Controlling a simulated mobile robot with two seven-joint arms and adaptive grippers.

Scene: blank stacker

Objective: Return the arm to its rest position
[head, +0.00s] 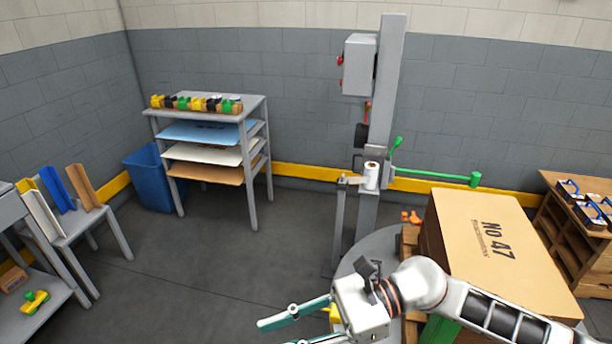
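My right arm comes in from the lower right, in front of a large cardboard box (490,235) marked "No 47". Its gripper (279,332) is at the bottom middle, pointing left over the grey floor. Its two teal-tipped fingers are spread apart with nothing visible between them; the lower finger is cut off by the picture's edge. My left arm and gripper are not in view.
A wrapping machine with a grey column (387,90) and a green bar (435,174) stands behind the box. A shelf rack (250,104), a blue bin (150,180) and a rack of boards (105,215) are left. The middle floor (235,265) is clear.

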